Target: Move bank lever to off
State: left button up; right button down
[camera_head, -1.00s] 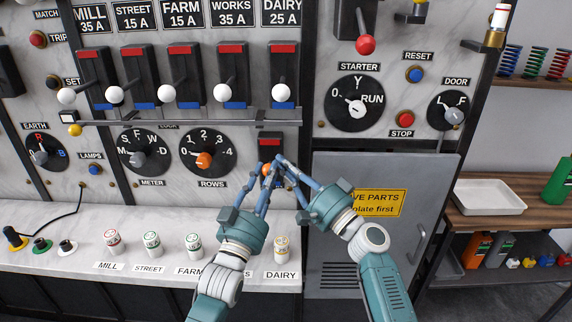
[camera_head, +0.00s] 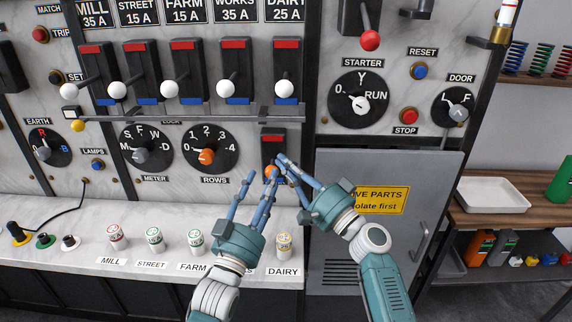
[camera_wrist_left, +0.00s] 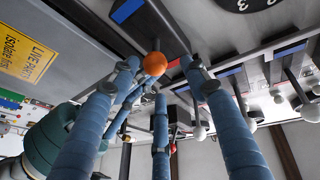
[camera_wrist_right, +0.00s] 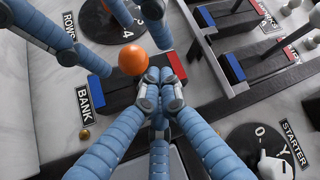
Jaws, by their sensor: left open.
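The bank lever's orange ball knob (camera_head: 270,172) sticks out below the red plate (camera_head: 273,138) of its switch, low on the panel. In the right wrist view the knob (camera_wrist_right: 132,61) lies beside the BANK label (camera_wrist_right: 89,105). My right gripper (camera_head: 281,163) has its fingertips drawn together just beside the knob, with nothing seen between them. Whether they touch the knob I cannot tell. My left gripper (camera_head: 260,176) is open, fingers spread, below and left of the knob. In the left wrist view the knob (camera_wrist_left: 155,64) shows beyond its fingers, near a blue plate (camera_wrist_left: 127,10).
A row of white-knobbed feeder levers (camera_head: 170,89) stands above a rail (camera_head: 190,115). The rows dial (camera_head: 207,152) is left of the bank switch. A grey cabinet door (camera_head: 400,170) is at right.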

pick_arm(q)
jog(key=v, duration=0.8)
jog(key=s+d+f+n+g+h, duration=0.1)
jog(key=s+d+f+g, duration=0.15)
jog(key=s+f, duration=0.45)
jog(key=s+d+f+n+g+h, duration=0.1)
jog(key=s+d+f+h, duration=0.15)
jog(key=s+f, duration=0.55)
jog(key=s+a+f+g+y, duration=0.1)
jog(key=a+f+g+y, duration=0.25)
jog(key=f, duration=1.25)
jog(key=s+a+f+g+y, duration=0.1)
jog(key=a+f+g+y, duration=0.3)
jog(key=f, duration=1.2)
jog(key=s+a+f+g+b, duration=0.1)
jog(key=s+a+f+g, duration=0.2)
jog(key=s+f, duration=0.5)
jog(key=s+a+f+g+y+b, duration=0.1)
jog(key=s+a+f+g, duration=0.2)
jog(key=s+f, duration=0.6)
jog(key=s+a+f+g+y+b, duration=0.1)
jog(key=s+a+f, duration=0.4)
jog(key=s, duration=1.1)
notch_tip(320, 180, down, 4)
jog(key=shift+a+r+n+g+b, duration=0.1)
jog(key=shift+a+n+g+b, duration=0.3)
jog(key=shift+g, duration=0.6)
pick_arm(e)
jog(key=shift+s, duration=0.1)
